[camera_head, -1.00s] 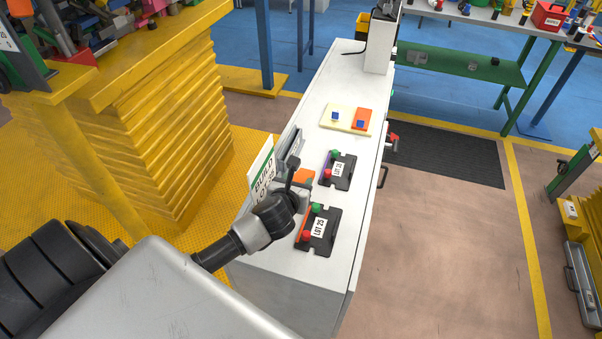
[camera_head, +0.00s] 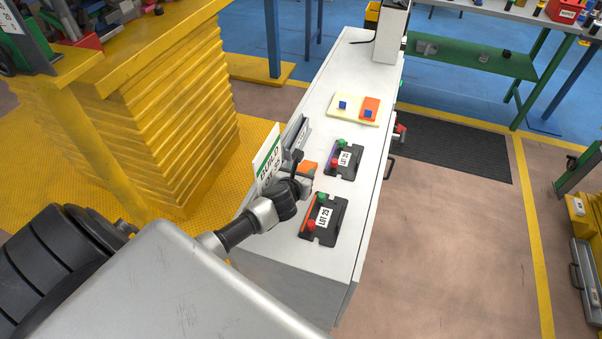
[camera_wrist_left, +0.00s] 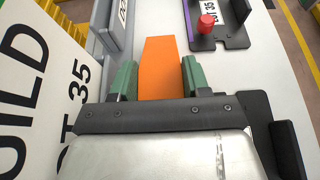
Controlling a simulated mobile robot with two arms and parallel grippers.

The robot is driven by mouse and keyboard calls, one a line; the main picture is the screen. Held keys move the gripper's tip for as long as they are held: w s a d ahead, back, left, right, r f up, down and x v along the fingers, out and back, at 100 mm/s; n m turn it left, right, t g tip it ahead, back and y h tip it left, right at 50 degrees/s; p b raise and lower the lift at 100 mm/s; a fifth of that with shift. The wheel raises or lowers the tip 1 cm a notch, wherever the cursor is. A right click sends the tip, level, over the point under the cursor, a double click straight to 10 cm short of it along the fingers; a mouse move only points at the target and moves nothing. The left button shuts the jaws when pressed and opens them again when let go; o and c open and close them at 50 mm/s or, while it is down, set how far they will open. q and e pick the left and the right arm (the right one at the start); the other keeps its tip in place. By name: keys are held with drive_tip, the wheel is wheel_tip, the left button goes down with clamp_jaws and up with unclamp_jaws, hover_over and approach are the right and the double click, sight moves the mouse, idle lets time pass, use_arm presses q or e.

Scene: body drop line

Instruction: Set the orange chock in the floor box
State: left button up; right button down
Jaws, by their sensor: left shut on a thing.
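The orange chock (camera_head: 308,168) is at the left side of the white bench. In the left wrist view the chock (camera_wrist_left: 160,68) sits between the two green fingers of my left gripper (camera_wrist_left: 160,80), which is shut on it. In the head view my left gripper (camera_head: 302,174) partly hides the chock, and I cannot tell whether the chock touches the bench top. My right gripper is not in view. I cannot make out a floor box for certain.
The white bench (camera_head: 290,249) carries two black kit trays, lot 35 (camera_head: 357,156) and lot 25 (camera_head: 336,229), and a cream board (camera_head: 338,115). A build sign (camera_head: 267,160) stands close left of my gripper. Floor to the bench's right (camera_head: 450,230) is clear.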

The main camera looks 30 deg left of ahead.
use_arm(q)
drive_tip(key=shift+f, duration=0.1)
drive_tip(key=o, duration=1.1)
